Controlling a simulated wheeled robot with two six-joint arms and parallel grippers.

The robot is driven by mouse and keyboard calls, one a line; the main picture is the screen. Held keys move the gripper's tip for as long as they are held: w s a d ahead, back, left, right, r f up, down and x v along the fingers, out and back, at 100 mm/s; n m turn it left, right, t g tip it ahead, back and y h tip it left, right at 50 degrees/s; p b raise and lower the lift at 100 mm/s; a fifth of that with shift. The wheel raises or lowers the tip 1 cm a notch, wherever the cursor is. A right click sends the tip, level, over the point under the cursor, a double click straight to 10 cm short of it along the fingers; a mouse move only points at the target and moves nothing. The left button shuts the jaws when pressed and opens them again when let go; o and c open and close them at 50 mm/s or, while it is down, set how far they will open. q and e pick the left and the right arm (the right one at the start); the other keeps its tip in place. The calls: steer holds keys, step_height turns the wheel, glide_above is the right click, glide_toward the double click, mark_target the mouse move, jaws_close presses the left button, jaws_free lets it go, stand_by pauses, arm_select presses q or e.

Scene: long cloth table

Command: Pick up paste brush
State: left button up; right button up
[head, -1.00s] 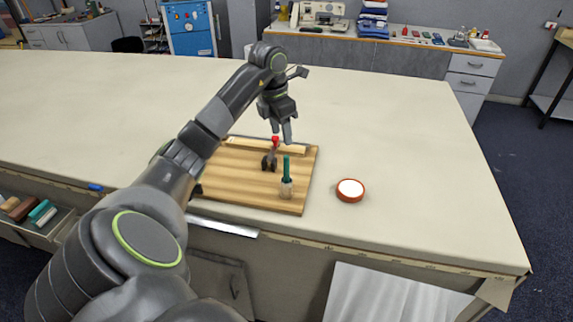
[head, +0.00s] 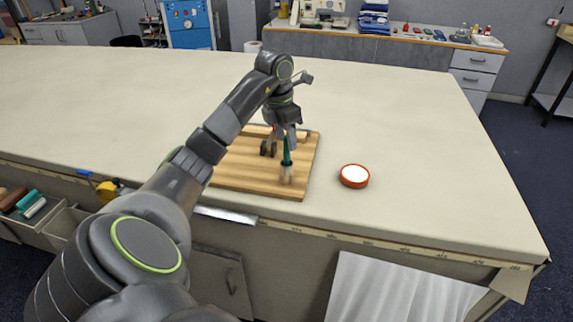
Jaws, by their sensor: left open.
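The paste brush (head: 286,158) has a green handle and a pale head. It is on the right part of the wooden board (head: 235,177) in the head view, handle up. My left gripper (head: 285,138) is open and points down at the top of the handle. Its fingers overlap the upper handle in the picture; I cannot tell whether they touch it. My right gripper is not in view.
A dark tool (head: 268,147) is on the board just left of the brush, partly hidden by my gripper. A round red-rimmed dish with white contents (head: 354,176) sits right of the board. The cloth table (head: 420,170) is clear farther right.

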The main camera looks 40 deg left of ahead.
mark_target(287, 166)
arm_select(q)
steer(key=shift+d+f+b, duration=0.1)
steer(key=shift+f+b, duration=0.35)
steer(key=shift+f, duration=0.45)
steer(key=shift+w+f+p, duration=0.25)
steer(key=shift+f+p, duration=0.25)
steer(key=shift+f, duration=0.5)
jaws_close()
